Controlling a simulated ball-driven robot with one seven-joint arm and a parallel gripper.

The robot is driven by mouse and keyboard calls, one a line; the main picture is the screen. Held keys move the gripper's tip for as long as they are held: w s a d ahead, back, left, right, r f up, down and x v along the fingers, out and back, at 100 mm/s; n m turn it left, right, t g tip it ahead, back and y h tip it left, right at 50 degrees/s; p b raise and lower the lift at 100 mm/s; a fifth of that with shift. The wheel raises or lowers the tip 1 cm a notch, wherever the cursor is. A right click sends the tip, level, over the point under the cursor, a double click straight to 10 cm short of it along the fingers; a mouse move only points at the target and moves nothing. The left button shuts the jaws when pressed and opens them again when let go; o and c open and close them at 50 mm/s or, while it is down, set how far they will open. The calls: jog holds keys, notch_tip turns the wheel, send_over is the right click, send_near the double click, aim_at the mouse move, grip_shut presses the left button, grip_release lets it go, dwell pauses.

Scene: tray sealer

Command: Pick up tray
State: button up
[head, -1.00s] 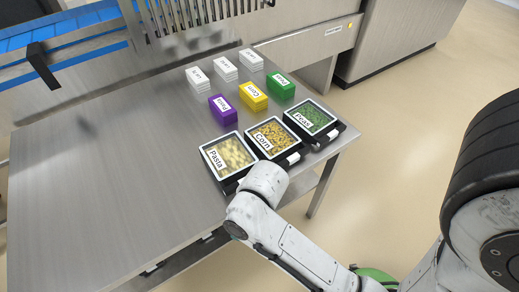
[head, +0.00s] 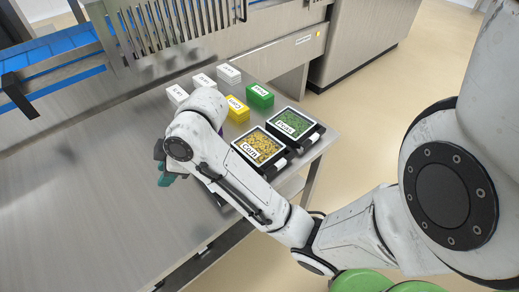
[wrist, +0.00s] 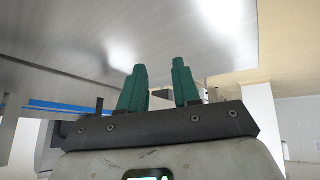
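A black tray labelled Corn (head: 250,151), with yellow contents, sits near the right edge of the steel table. A tray labelled Peas (head: 285,127), with green contents, sits beside it, farther back. The Pasta tray is hidden behind my arm in the head view. My gripper (head: 166,176) is over the table, left of the trays, with its teal fingers partly hidden by my wrist. In the wrist view my gripper (wrist: 159,75) has its two green fingers apart, with nothing held between them.
White blocks (head: 203,81), a yellow block (head: 237,108) and a green block (head: 260,96) stand behind the trays. The steel table (head: 85,180) is bare on the left. A machine (head: 270,45) with a slatted guard and blue belt (head: 60,65) stands behind.

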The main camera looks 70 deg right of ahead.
jog(key=s+d+r+n+h, duration=0.1)
jog(key=s+d+r+n, duration=0.15)
jog(key=d, duration=0.55)
jog(key=n+g+h+p, duration=0.1)
jog(key=n+g+p, duration=0.15)
jog(key=g, duration=0.35)
send_over(278, 165)
jog(key=shift+n, duration=0.3)
notch_tip(278, 165, down, 11)
jog(key=shift+a+r, duration=0.1)
jog(key=shift+d+f, duration=0.15)
jog(key=shift+f, duration=1.5)
jog(key=shift+d+f, duration=0.1)
jog(key=shift+f, duration=1.55)
jog(key=shift+c, duration=0.2)
grip_shut()
